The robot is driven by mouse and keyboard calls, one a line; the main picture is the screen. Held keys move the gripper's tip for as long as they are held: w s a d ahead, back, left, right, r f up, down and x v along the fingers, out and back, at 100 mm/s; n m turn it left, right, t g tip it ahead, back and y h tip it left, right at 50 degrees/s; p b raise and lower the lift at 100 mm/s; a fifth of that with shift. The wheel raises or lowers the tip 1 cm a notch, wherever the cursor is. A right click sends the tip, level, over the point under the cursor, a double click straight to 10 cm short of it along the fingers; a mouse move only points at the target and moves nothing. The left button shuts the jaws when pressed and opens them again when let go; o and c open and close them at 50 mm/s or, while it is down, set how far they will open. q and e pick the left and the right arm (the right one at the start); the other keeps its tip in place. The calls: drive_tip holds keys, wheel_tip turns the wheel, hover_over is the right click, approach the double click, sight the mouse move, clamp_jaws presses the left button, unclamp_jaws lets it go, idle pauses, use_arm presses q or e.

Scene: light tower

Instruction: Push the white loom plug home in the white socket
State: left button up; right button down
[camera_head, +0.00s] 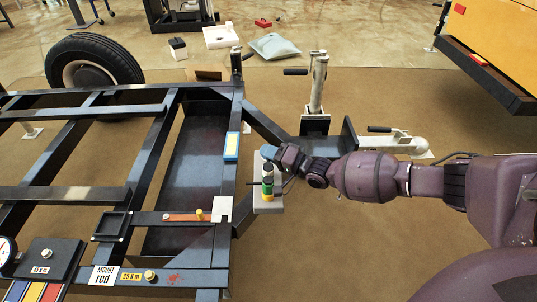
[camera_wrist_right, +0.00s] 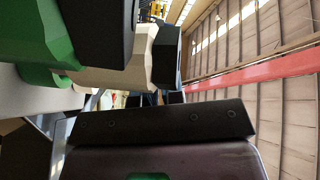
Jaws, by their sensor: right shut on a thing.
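My right gripper (camera_head: 271,156) comes in from the right and is shut at the top of a grey connector plate (camera_head: 275,206). In the right wrist view a cream-white plug (camera_wrist_right: 118,64) shows at the gripper, close to a green connector (camera_wrist_right: 35,40). In the head view a row of white (camera_head: 267,168), black, green and yellow connectors runs down the plate. The white plug is at the row's gripper end. The mating face of the white socket is hidden, so I cannot tell how deep the plug sits. My left gripper is not in view.
A jack post (camera_head: 318,85) and hitch coupling (camera_head: 405,143) stand behind my right arm. Brown floor at the lower middle is clear.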

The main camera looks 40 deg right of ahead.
wheel_tip(320, 180, up, 18)
drive_tip(key=p, duration=0.6)
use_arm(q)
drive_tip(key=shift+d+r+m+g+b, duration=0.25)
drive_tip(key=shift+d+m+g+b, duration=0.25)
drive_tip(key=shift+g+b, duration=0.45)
use_arm(e)
drive_tip(key=w+d+f+m+h, duration=0.4)
drive_tip(key=f, duration=0.3)
drive_tip(key=w+d+f+m+h, duration=0.4)
drive_tip(key=d+f, duration=0.1)
drive_tip(key=f, duration=0.2)
drive_tip(key=shift+w+m+g, duration=0.2)
drive_tip(key=shift+m+g, duration=0.1)
drive_tip(key=shift+m, duration=0.1)
use_arm(q)
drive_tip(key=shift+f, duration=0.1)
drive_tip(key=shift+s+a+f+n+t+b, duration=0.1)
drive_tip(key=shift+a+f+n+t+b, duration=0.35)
drive_tip(key=shift+b, duration=1.15)
use_arm(e)
drive_tip(key=shift+f, duration=2.4)
